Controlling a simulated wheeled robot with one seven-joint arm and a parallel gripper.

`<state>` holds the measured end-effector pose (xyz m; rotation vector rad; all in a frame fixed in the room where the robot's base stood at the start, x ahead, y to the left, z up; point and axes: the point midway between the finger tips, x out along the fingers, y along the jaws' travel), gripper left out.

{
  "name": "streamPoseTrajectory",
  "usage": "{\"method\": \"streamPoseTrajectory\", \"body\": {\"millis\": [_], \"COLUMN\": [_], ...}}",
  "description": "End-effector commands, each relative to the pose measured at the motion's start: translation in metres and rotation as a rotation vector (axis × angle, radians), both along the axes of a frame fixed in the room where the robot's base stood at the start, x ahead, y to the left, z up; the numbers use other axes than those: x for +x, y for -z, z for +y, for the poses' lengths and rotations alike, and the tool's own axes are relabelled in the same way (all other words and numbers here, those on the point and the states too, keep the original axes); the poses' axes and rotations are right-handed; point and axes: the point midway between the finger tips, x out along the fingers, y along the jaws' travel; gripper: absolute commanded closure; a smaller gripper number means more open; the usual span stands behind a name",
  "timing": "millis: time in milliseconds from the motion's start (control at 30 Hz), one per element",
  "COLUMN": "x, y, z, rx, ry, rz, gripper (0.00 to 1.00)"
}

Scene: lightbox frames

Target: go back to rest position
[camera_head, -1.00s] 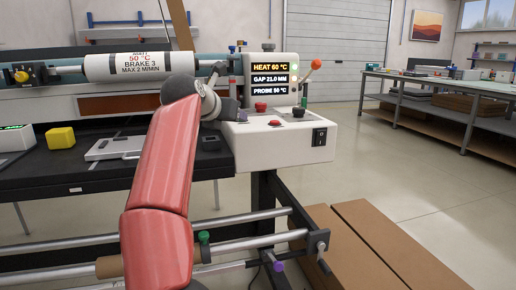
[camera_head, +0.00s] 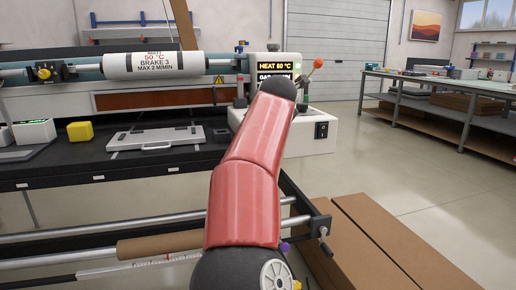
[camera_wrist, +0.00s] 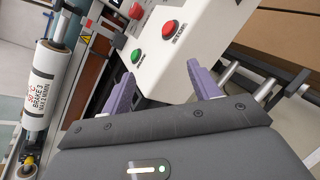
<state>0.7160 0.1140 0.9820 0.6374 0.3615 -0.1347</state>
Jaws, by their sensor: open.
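My gripper (camera_wrist: 163,92) shows in the wrist view with its two purple fingers apart and nothing between them. It is in front of the white control box (camera_wrist: 178,50), which carries a green button (camera_wrist: 136,55) and red buttons. In the head view my red arm rises across the middle and hides part of the control box (camera_head: 308,138) and its display (camera_head: 280,68). My gripper is not visible in the head view. The display reads HEAT 60 °C on its top line; the lines below are mostly hidden.
A white roll (camera_head: 155,65) labelled 50 °C BRAKE 3 lies across the machine. A yellow cube (camera_head: 80,132) and a grey flat plate with a handle (camera_head: 155,138) rest on the black bed. Brown cardboard boxes (camera_head: 395,240) lie at lower right. The floor beyond is clear.

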Motion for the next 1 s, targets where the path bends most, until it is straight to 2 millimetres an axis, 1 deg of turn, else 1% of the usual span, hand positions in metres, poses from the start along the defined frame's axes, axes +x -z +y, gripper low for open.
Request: {"method": "streamPoseTrajectory", "body": {"millis": [33,67,167,200,267,300,367,400,467,500,567,600,667,700,767,800,867,900,1000], "x": [0.003,0.004,0.005,0.002,-0.007,-0.016,-0.035,-0.049,-0.074,-0.094,-0.125,-0.147,-0.182,-0.207,-0.243,-0.267,-0.301,-0.323,-0.371], "y": [-0.002,-0.002,-0.004,-0.004,-0.002,0.002,0.011,0.020,0.036,0.049,0.070,0.085,0.109,0.125,0.146,0.161,0.181,0.194,0.223], "z": [-0.026,-0.038,-0.091,-0.116,-0.158,-0.186,-0.223,-0.243,-0.267,-0.278,-0.286,-0.286,-0.278,-0.268,-0.249,-0.235,-0.212,-0.197,-0.163], "rx": [0.101,0.164,0.406,0.521,0.713,0.843,1.029,1.146,1.311,1.411,1.549,1.629,1.735,1.791,1.856,1.884,1.912,1.920,1.920], "ry": [0.016,0.025,0.081,0.116,0.191,0.253,0.356,0.430,0.548,0.629,0.753,0.837,0.962,1.043,1.153,1.221,1.315,1.374,1.495], "rz": [-0.027,-0.045,-0.125,-0.163,-0.226,-0.268,-0.321,-0.346,-0.370,-0.374,-0.362,-0.342,-0.295,-0.251,-0.180,-0.128,-0.052,-0.001,0.110], "gripper": [0.39,0.39,0.39,0.39,0.39,0.39,0.39,0.39,0.39,0.39,0.39,0.39,0.39,0.39,0.39,0.39,0.39,0.39,0.39]}}
